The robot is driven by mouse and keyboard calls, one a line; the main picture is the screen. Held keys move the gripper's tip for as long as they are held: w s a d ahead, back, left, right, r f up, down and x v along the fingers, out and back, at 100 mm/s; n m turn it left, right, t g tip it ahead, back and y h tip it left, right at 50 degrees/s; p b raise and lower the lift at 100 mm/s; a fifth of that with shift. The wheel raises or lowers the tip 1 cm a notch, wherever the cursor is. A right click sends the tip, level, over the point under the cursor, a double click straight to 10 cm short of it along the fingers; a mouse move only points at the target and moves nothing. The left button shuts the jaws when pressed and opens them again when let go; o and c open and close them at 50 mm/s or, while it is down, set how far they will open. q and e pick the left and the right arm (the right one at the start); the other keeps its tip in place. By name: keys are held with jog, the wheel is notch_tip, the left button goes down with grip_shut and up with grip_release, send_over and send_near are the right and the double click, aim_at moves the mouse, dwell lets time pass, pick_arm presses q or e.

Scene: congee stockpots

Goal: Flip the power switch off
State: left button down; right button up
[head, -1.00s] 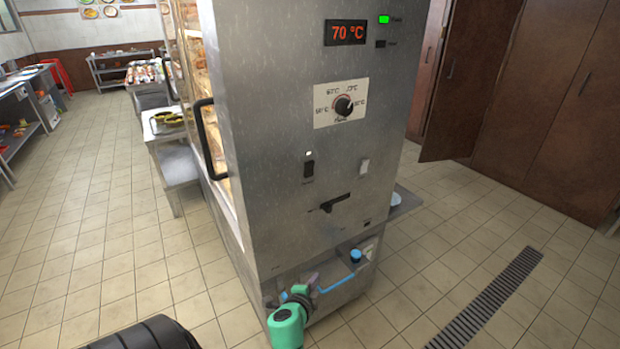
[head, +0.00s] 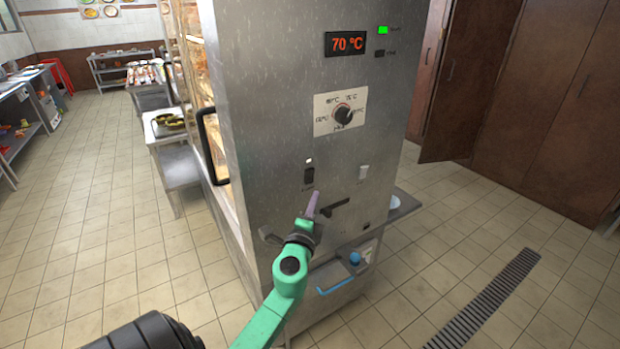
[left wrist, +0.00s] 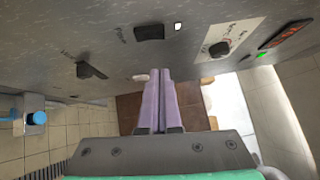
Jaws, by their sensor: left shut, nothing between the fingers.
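The steel cabinet's front panel (head: 270,110) carries a black rocker switch (head: 308,174) under a small lit white lamp, and a pale switch (head: 363,172) to its right. The black rocker also shows in the left wrist view (left wrist: 149,32). A black lever (head: 336,208) sits lower on the panel. My left gripper (head: 312,196) is shut and empty. Its purple fingertips point up, just below the black rocker in the head view and left of the lever; contact cannot be told. My right gripper is out of view.
Above are a temperature knob (head: 343,114), a display (head: 346,43) reading 70 °C and a lit green lamp (head: 383,30). A black door handle (head: 212,148) stands out on the cabinet's left side. A blue-handled part (head: 335,285) is below.

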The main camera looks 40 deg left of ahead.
aim_at(312, 173)
pick_arm(q)
jog(key=shift+w+a+r+p, duration=0.2)
jog(key=shift+w+a, duration=1.1)
jog(key=shift+a, duration=0.2)
jog(key=shift+w+a+r+p, duration=0.15)
jog(key=shift+w+a+r, duration=0.05)
jog(key=shift+w+a, duration=1.2)
jog(key=shift+a+r+p, duration=0.2)
jog(key=shift+r+p, duration=0.2)
jog(key=shift+p, duration=0.4)
jog(key=shift+a+f, duration=0.1)
jog(key=shift+f, duration=0.15)
